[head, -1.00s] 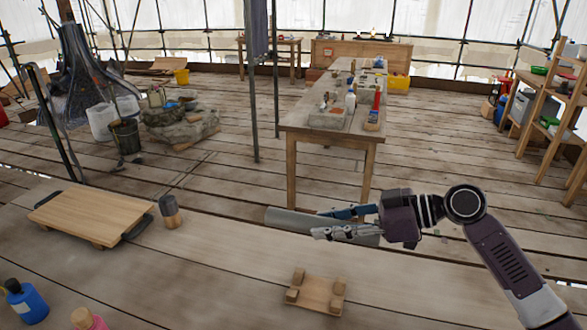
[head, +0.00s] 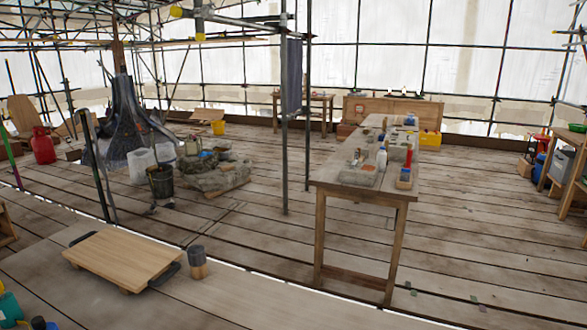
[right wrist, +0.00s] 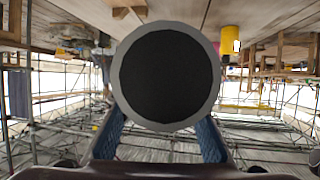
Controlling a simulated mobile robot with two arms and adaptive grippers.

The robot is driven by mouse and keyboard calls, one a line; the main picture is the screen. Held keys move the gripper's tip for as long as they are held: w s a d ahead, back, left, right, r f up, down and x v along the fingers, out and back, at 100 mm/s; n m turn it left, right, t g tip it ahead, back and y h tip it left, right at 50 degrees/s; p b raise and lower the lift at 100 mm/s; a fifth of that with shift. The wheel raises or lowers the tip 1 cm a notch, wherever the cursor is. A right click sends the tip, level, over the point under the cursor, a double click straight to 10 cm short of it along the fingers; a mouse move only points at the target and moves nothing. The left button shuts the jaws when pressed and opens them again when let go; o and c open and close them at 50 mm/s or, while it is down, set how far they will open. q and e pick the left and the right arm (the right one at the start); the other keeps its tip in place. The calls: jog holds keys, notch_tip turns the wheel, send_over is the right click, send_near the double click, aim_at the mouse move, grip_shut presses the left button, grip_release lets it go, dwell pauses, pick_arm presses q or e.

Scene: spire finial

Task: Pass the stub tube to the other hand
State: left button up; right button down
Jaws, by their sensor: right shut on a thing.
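The stub tube (right wrist: 165,75) shows end-on in the right wrist view, as a grey ring around a dark inside. My right gripper (right wrist: 160,126) has its blue fingers on either side of the tube and is shut on it. The tube's length behind its near end is hidden. Neither the tube nor my right gripper is in the head view. My left gripper is in neither view.
A wooden board with dark handles (head: 122,258) lies on the near bench (head: 240,300), beside a dark-topped wooden cylinder (head: 197,264). Bottles stand at the lower left. A cluttered long table (head: 362,192) stands beyond. Dark upright poles (head: 284,130) rise left of it.

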jog(key=shift+s+d+f, duration=0.1)
jog(key=shift+s+d, duration=0.15)
jog(key=shift+s, duration=0.1)
